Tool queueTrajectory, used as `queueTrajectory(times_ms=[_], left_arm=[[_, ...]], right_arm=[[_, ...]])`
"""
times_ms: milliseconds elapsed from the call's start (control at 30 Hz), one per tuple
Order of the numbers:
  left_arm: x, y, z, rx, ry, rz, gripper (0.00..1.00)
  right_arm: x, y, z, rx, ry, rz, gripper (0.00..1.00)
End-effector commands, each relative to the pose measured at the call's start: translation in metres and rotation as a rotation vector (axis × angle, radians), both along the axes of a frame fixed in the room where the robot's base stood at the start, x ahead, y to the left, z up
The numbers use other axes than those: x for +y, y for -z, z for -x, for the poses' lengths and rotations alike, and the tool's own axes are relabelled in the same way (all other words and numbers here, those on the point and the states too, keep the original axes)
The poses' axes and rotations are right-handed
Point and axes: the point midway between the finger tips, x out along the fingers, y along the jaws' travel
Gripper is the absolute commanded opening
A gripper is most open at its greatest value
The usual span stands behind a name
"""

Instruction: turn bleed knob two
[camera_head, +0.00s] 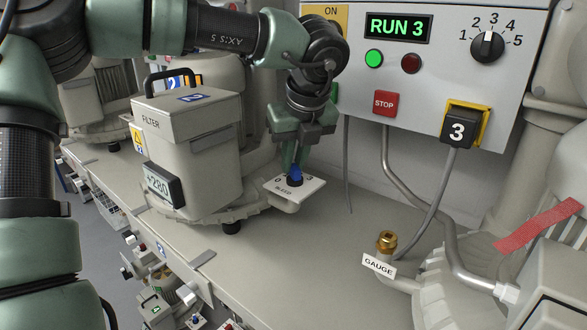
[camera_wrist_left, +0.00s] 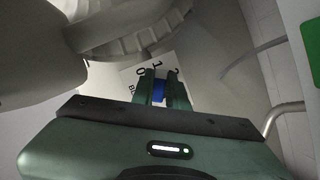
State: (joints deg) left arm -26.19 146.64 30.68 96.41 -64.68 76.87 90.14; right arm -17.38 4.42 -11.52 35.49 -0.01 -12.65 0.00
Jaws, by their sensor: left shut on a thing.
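The blue bleed knob (camera_head: 295,177) stands on a small white plate marked BLEED (camera_head: 285,193), which juts out beside the filter housing numbered 2. My left gripper (camera_head: 291,158) points down onto the knob and is shut on it. In the left wrist view the blue knob (camera_wrist_left: 158,91) sits between the fingers of my left gripper (camera_wrist_left: 156,88), with 0 and 1 marks on the plate behind. The fingers hide part of the knob, and I cannot tell its exact angle. My right gripper is not in view.
The filter housing (camera_head: 190,155) with a +280 display stands close left of the gripper. The control panel (camera_head: 430,60) reads RUN 3. A brass gauge fitting (camera_head: 387,242) and grey hoses lie to the right. The bench front has small valves (camera_head: 187,294).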

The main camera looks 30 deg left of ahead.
Motion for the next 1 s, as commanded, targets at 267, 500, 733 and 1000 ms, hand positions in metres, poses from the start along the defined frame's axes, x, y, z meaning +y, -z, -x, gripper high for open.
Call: queueTrajectory(times_ms=[267, 500, 733, 1000], left_arm=[[0.0, 0.007, -0.002, -0.006, 0.237, 0.0, 0.0], [-0.001, 0.004, -0.002, -0.004, 0.464, 0.001, 0.0], [-0.003, 0.002, -0.003, -0.001, 0.66, 0.002, 0.0], [-0.004, 0.001, -0.003, 0.0, 0.823, 0.001, 0.0]], right_arm=[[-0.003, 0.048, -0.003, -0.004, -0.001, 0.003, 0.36], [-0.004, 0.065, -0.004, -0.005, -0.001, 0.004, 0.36], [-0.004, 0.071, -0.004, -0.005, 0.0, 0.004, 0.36], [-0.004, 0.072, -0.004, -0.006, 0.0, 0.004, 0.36]])
